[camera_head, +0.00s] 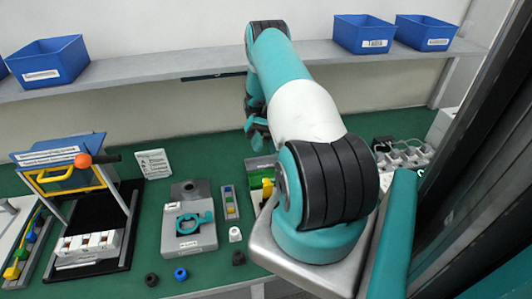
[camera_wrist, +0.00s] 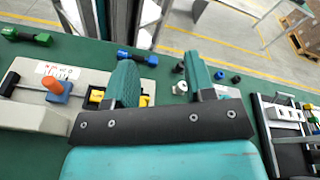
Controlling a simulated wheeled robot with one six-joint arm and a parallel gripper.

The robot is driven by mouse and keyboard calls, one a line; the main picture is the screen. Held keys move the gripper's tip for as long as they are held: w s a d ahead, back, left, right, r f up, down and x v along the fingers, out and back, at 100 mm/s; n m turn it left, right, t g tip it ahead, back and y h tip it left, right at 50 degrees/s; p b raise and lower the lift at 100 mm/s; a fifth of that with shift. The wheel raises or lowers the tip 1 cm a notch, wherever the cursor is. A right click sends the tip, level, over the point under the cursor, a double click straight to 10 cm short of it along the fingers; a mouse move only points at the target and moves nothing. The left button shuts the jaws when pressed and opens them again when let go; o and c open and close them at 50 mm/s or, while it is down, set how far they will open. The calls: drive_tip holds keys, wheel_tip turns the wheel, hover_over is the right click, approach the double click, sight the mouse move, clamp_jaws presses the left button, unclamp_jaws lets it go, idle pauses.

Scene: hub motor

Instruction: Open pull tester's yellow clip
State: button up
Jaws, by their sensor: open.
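A yellow part (camera_wrist: 96,97), likely the pull tester's clip, shows in the wrist view just left of my gripper's left finger, which hides some of it. It sits at the right end of a pale grey device (camera_wrist: 30,118) with an orange-and-blue handle (camera_wrist: 56,88). In the head view a yellow piece (camera_head: 267,188) shows beside my arm, which hides the rest of that device. In the head view the gripper (camera_head: 258,136) is above the green table, partly hidden by my arm.
A black stand (camera_head: 122,205) with a yellow handle and orange ball is at the left. A grey fixture (camera_head: 189,238) with a teal ring stands at mid-table, near small black and blue pieces (camera_head: 181,274). Blue bins (camera_head: 364,34) are on the shelf behind.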

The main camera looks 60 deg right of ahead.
wheel_tip(320, 180, up, 6)
drive_tip(key=p, duration=0.2)
drive_tip(key=shift+p, duration=0.35)
